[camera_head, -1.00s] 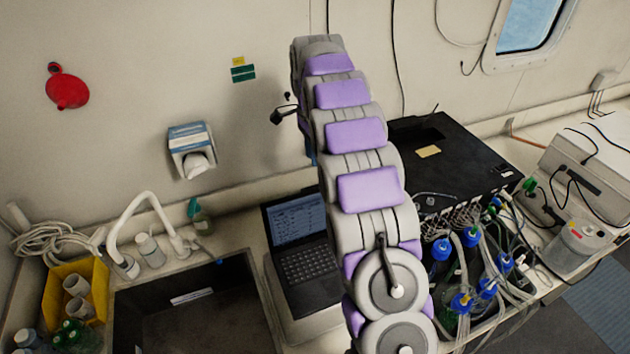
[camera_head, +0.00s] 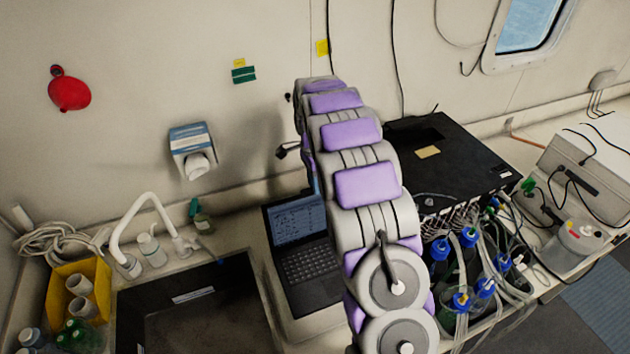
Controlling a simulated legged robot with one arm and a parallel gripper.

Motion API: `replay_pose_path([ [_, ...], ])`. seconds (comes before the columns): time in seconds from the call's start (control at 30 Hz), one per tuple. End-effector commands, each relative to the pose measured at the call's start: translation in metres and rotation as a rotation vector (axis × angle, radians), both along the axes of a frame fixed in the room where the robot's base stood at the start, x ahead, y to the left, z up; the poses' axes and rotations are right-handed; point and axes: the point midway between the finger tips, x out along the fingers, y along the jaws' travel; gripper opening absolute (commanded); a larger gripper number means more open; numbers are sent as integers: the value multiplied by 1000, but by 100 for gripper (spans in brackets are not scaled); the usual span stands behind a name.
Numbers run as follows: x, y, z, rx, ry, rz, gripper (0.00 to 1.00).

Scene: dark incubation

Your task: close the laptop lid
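The black laptop (camera_head: 310,264) stands open on the counter, between the sink and the black box. Its screen (camera_head: 296,219) is upright and lit with lines of text, and its keyboard shows in front. My grey and purple arm rises in front of it and hides the right part of the laptop. A small dark part of my gripper (camera_head: 285,151) sticks out to the left of the arm's far end, above the screen in the picture. The rest of the gripper is hidden behind the arm, so its opening cannot be seen. I see no contact with the lid.
A dark sink (camera_head: 205,310) with a white faucet (camera_head: 140,215) lies left of the laptop. A black box (camera_head: 455,165) and several blue-capped bottles (camera_head: 469,237) with tubes stand to the right. A yellow bin (camera_head: 60,292) is at the far left. A dispenser (camera_head: 191,150) hangs on the wall.

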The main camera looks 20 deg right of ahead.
Motion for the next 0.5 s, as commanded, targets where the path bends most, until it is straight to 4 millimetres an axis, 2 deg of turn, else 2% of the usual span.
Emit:
replay_pose_path([
  [0.07,0,0,0,0,0,0,31],
  [0.4,0,0,0,0,0,0,0],
  [0.5,0,0,0,0,0,0,0],
])
